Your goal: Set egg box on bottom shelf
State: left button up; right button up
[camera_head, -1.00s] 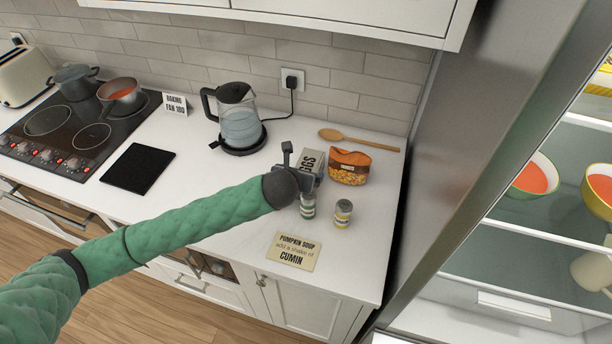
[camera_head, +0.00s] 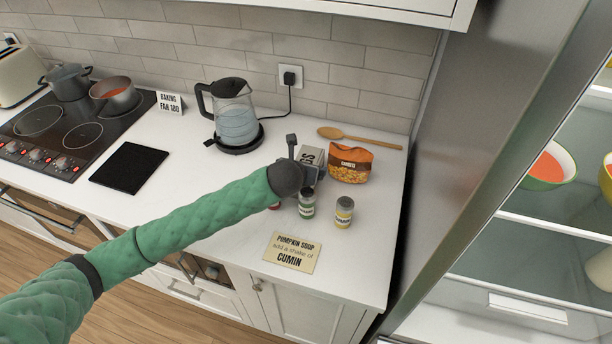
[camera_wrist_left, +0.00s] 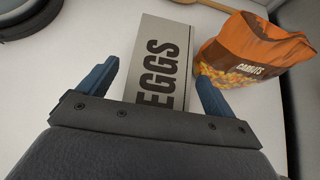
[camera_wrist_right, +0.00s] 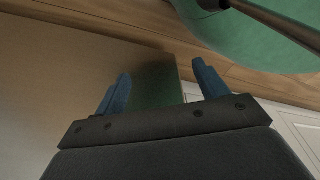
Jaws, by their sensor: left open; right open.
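The egg box, a grey box marked EGGS (camera_wrist_left: 165,60), lies on the white counter; in the head view only part of the egg box (camera_head: 312,155) shows behind my left gripper. My left gripper (camera_head: 298,160) is above the counter at the egg box. In the left wrist view its blue fingers (camera_wrist_left: 158,85) are open, one on each side of the box's near end, with gaps visible. The fridge on the right is open, and a lower shelf (camera_head: 560,238) shows. My right gripper (camera_wrist_right: 163,90) is open and empty in its wrist view; it is outside the head view.
An orange carrots bag (camera_head: 350,165) stands just right of the box. Spice jars (camera_head: 306,203) and (camera_head: 344,212) a yellow-labelled jar stand in front, by a cumin sign (camera_head: 292,253). A kettle (camera_head: 235,120) is left, a wooden spoon (camera_head: 360,139) behind. Bowls (camera_head: 548,168) occupy an upper fridge shelf.

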pick_arm(q)
jog(key=c, duration=1.3)
jog(key=shift+c, duration=0.3)
jog(key=shift+r, duration=0.15)
